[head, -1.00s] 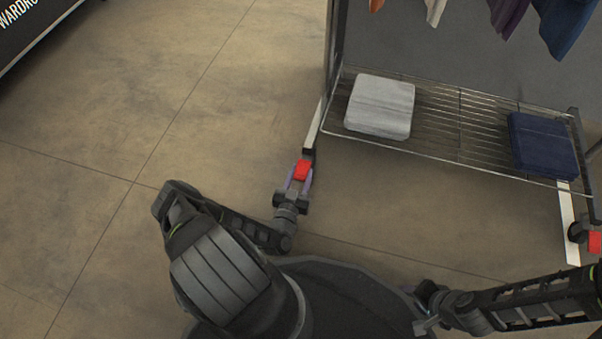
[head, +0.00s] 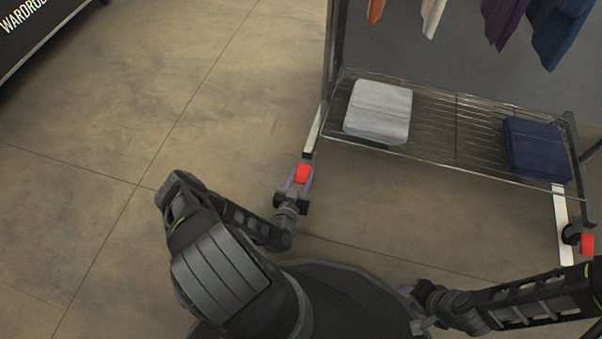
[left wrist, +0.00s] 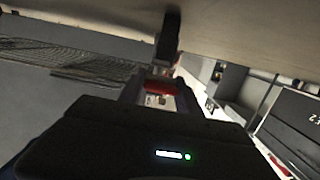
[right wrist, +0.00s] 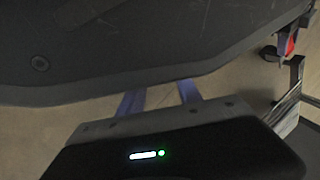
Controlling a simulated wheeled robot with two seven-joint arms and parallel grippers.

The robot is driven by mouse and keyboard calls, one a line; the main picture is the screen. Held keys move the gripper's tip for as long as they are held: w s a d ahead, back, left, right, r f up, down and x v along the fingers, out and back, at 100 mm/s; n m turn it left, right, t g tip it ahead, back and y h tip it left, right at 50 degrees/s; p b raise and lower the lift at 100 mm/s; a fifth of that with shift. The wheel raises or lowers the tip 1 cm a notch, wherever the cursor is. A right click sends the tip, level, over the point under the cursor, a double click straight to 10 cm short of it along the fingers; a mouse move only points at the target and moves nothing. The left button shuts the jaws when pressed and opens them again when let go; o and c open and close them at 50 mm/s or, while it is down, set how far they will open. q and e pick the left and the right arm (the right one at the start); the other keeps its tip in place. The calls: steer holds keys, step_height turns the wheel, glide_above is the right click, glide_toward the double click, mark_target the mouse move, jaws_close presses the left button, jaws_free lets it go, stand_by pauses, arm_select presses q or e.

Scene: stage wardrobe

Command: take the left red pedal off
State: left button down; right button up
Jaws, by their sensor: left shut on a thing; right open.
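The left red pedal (head: 302,174) is on the caster at the near left foot of the clothes rack. My left gripper (head: 300,183) is shut on it, a finger on each side. In the left wrist view the red pedal (left wrist: 159,87) shows between the fingers, with the dark caster behind it. My right gripper (head: 416,324) is low at the front, away from the rack; in the right wrist view its fingers (right wrist: 160,98) are apart with nothing between them.
The rack's wire shelf (head: 455,135) holds a grey folded stack (head: 378,112) and a navy one (head: 537,149); garments hang above. A second red pedal (head: 587,244) is at the rack's right foot. A dark wardrobe sign (head: 30,30) stands far left. The left floor is clear.

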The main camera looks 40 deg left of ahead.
arm_select(q)
steer(key=g+p, duration=0.1)
steer(key=p, duration=0.1)
steer(key=r+g+h+p, duration=0.1)
steer(key=g+p, duration=0.1)
steer(key=p, duration=0.1)
steer(key=shift+w+r+p, duration=0.1)
steer(key=shift+w+p, duration=0.1)
steer(key=shift+p, duration=0.1)
steer(key=shift+a+f+g+h+p, duration=0.1)
steer(key=shift+f+g+h+p, duration=0.2)
steer(key=shift+g+p, duration=0.4)
arm_select(e)
step_height(320, 180, up, 8)
steer(key=s, duration=0.1)
steer(key=shift+s, duration=0.2)
arm_select(q)
steer(key=c, duration=0.8)
jaws_free()
steer(key=shift+c, duration=0.2)
steer(key=shift+s, duration=0.1)
arm_select(e)
steer(key=shift+r, duration=0.1)
